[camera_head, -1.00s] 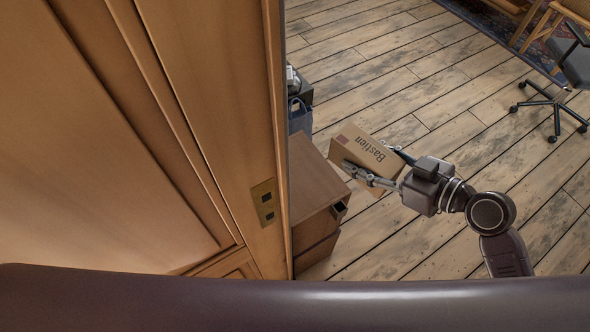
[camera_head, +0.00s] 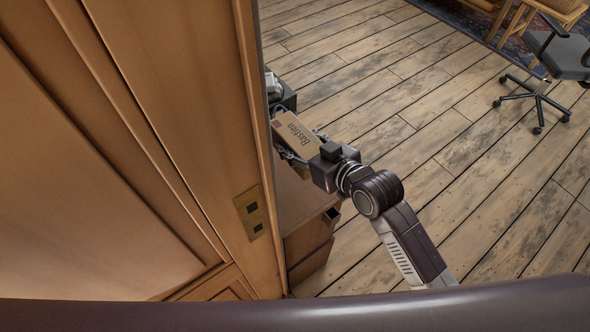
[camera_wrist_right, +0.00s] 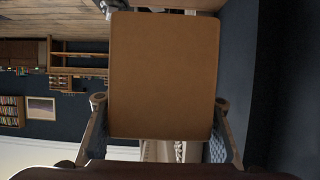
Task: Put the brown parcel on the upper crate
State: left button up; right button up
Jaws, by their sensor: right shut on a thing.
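The brown parcel (camera_head: 296,134), a box lettered "Bastien" with a small red mark, is held by my right gripper (camera_head: 297,153). In the head view it is above a wooden cabinet, beside the edge of a large wooden door. In the right wrist view the parcel (camera_wrist_right: 164,75) fills the middle, with a finger of my right gripper (camera_wrist_right: 163,122) on each side. A crate cannot be made out for certain; the wooden cabinet (camera_head: 308,215) is partly hidden by the door and my arm. My left gripper is not in view.
The wooden door (camera_head: 150,130) fills the left of the head view, its edge close to the parcel. A dark box (camera_head: 285,98) with a pale item on it stands behind the parcel. An office chair (camera_head: 545,85) is at the upper right. The plank floor (camera_head: 440,130) between is clear.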

notch_tip(320, 180, down, 7)
jog(key=shift+r+b, duration=0.15)
jog(key=shift+b, duration=0.15)
jog(key=shift+w+f+b, duration=0.1)
jog(key=shift+f+b, duration=0.25)
jog(key=shift+f, duration=1.9)
jog(key=shift+f, duration=0.1)
jog(key=o, duration=1.5)
jog(key=shift+f, duration=0.1)
jog(key=shift+c, duration=0.2)
jog(key=v, duration=1.2)
jog(key=shift+p, duration=0.3)
